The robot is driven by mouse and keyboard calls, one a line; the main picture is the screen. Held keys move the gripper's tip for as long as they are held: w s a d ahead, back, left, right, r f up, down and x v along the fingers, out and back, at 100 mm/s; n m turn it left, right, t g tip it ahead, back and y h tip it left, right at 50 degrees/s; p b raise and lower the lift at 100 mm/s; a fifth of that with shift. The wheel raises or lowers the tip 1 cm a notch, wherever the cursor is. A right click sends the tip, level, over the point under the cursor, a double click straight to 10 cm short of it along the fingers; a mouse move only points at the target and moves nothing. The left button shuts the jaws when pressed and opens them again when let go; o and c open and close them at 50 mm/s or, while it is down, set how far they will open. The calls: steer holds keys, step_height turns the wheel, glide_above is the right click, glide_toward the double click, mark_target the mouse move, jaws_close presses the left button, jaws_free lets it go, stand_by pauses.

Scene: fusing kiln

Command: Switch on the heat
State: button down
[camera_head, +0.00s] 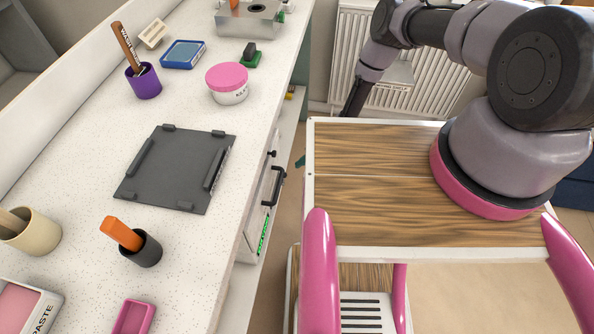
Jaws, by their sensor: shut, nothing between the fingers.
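A white kiln-like unit (249,232) is set into the counter's front and shows only at a steep angle. It has a black bar handle (276,186), a small black knob (271,154) above it, and a lit green strip (263,236) low on its face. I cannot make out the strip's text or any switch position. My gripper (347,112) is the dark end of my arm, beyond the far edge of my wooden top. It is shut and empty, to the right of the unit and apart from it. Its tips are partly hidden.
The speckled counter (90,130) holds a dark square plate (176,168), a purple cup (144,82), a pink-lidded jar (228,83), a black cup (143,249) and a metal box (248,18). A white radiator (430,75) stands behind my arm. A narrow gap separates the counter from my body.

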steer(key=w+d+r, duration=0.2)
steer(key=w+d, duration=0.2)
steer(key=d, duration=0.1)
steer(key=shift+w+r, duration=0.25)
steer(key=shift+r, duration=0.05)
steer(key=shift+d, duration=0.1)
